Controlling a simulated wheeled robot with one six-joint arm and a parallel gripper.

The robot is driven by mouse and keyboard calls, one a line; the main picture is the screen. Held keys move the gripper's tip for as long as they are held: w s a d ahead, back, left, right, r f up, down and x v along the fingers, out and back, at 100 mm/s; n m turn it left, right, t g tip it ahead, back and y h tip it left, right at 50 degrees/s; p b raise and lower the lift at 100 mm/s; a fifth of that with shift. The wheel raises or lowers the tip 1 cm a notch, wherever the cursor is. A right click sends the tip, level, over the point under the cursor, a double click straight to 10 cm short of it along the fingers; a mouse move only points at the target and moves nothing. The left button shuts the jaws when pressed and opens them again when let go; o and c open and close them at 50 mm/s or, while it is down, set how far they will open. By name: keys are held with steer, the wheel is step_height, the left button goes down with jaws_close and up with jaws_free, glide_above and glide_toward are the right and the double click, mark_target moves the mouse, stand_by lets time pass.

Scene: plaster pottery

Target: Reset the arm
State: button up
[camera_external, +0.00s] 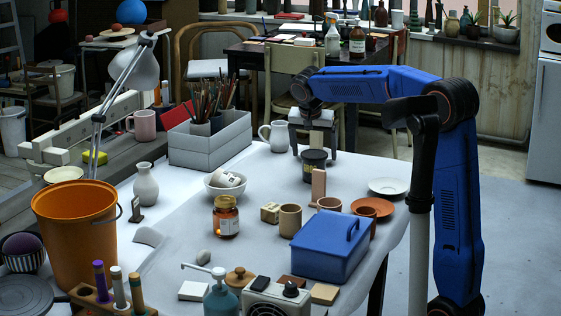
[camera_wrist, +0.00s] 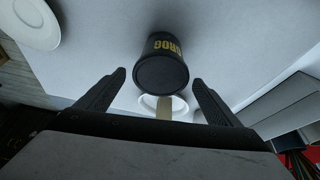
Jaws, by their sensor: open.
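My gripper (camera_external: 315,150) is at the far end of the white table, pointing down at the end of my blue arm, with its two fingers spread. In the wrist view my gripper (camera_wrist: 160,85) is open, with nothing pinched between the fingers. A black jar with yellow GROG lettering (camera_external: 314,168) stands just below and in front of it. The jar (camera_wrist: 162,65) also shows in the wrist view, past the fingertips and apart from them. A beige piece shows between the fingers in the external view; I cannot tell what it belongs to.
A white pitcher (camera_external: 274,137) and a grey box (camera_external: 210,147) stand left of my gripper. A white plate (camera_external: 388,186) lies to the right. Beige cups, a blue toolbox (camera_external: 325,247) and an amber jar (camera_external: 226,218) crowd the nearer table. Air above the table's far end looks clear.

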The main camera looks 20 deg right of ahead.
step_height(320, 180, up, 8)
steer(key=shift+r, duration=0.1)
steer(key=s+d, duration=0.8)
steer(key=f, duration=1)
steer(key=shift+w+d+f, duration=0.1)
steer(key=shift+w+f, duration=0.1)
steer(key=shift+w, duration=0.1)
steer(key=shift+r, duration=0.1)
step_height(320, 180, up, 10)
steer(key=w+a, duration=0.5)
steer(key=shift+a, duration=0.15)
stand_by(0.6)
